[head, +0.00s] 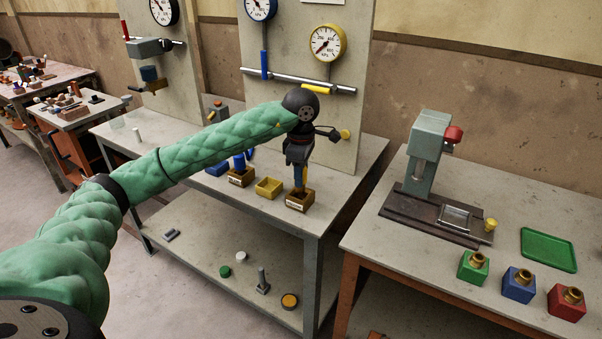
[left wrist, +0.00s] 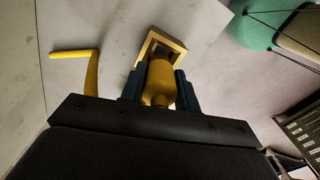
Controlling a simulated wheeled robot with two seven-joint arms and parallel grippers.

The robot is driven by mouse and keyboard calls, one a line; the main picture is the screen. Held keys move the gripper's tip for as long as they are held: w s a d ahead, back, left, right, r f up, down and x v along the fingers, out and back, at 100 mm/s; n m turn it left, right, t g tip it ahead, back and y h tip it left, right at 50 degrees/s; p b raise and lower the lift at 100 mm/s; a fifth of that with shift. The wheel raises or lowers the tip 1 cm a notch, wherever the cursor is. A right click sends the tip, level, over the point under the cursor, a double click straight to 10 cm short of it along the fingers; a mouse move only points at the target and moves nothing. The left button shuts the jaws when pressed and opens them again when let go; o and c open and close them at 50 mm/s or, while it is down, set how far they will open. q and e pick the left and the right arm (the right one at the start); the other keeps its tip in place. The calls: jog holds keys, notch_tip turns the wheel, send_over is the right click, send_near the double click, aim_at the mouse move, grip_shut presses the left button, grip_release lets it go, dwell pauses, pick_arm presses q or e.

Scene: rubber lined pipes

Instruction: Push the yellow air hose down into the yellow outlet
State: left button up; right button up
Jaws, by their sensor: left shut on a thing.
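My left gripper (head: 299,182) points down just over an ochre box with a pale label (head: 299,202) at the bench's right front. In the left wrist view it is shut on a yellow cylindrical piece (left wrist: 158,80) with a narrow neck. The box rim (left wrist: 152,39) shows just beyond it. The fingers hide most of the piece in the head view. I cannot tell whether its lower end is inside the box, or whether it is the air hose. A yellow fitting (head: 318,89) is on the panel's pipe. My right gripper is out of view.
A yellow tray (head: 269,187) and another labelled box (head: 240,177) stand left of the gripper. The upright panel (head: 355,100) with gauges is close behind. A bent yellow piece (left wrist: 88,66) shows in the left wrist view. The right bench (head: 390,240) holds a press (head: 426,155).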

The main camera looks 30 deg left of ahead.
pick_arm(q)
jog(key=shift+f+b, duration=1.15)
jog(key=shift+f, duration=0.4)
jog(key=o, duration=1.2)
jog(key=shift+r, duration=0.2)
jog(key=shift+r+p, duration=1.4)
jog(key=shift+r, duration=2.45)
